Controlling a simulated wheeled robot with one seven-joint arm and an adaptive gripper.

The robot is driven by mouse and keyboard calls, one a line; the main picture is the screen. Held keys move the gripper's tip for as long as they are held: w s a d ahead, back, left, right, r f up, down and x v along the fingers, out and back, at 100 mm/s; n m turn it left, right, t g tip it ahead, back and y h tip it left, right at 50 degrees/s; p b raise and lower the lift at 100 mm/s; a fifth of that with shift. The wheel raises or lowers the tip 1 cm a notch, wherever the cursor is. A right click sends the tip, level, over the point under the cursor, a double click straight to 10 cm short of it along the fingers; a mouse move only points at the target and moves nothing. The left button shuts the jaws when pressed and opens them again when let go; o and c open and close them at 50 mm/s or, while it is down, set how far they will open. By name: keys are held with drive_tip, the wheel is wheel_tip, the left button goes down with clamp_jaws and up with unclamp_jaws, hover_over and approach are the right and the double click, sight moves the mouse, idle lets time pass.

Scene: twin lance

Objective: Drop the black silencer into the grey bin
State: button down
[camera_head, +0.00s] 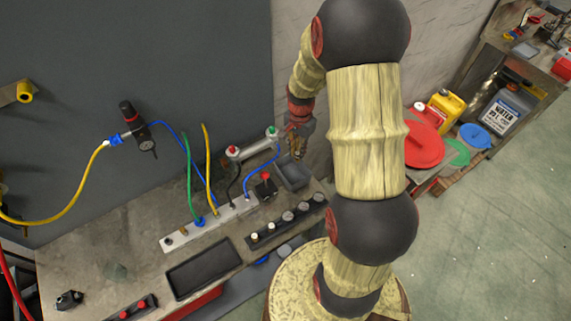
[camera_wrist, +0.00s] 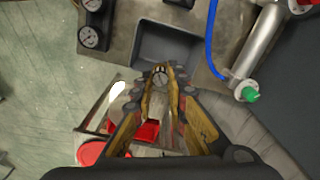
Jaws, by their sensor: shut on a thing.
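My gripper (camera_head: 297,146) is shut on a small dark and grey round piece, seen as the black silencer (camera_wrist: 160,77) between the fingertips in the wrist view. In the wrist view my gripper (camera_wrist: 160,72) points toward the grey bin (camera_wrist: 147,48), and the fingertips overlap its lower part. The bin's visible inside looks empty. In the head view the bin (camera_head: 292,176) sits at the bench's back right corner, just below my gripper in the picture. The silencer is too small to make out in the head view. The exact height above the bin is hard to tell.
A metal cylinder with red and green caps (camera_head: 252,147) and a blue hose lie beside the bin. A black tray (camera_head: 203,268) is nearer.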

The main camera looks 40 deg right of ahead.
sight(298, 160)
drive_tip(key=shift+s+f+b, duration=0.1)
drive_tip(key=shift+f+b, duration=1.9)
drive_tip(key=shift+f, duration=0.95)
drive_tip(key=c, duration=1.7)
unclamp_jaws()
drive_tip(key=shift+r, duration=0.15)
wheel_tip(298, 160, up, 12)
drive_tip(key=shift+f, duration=0.1)
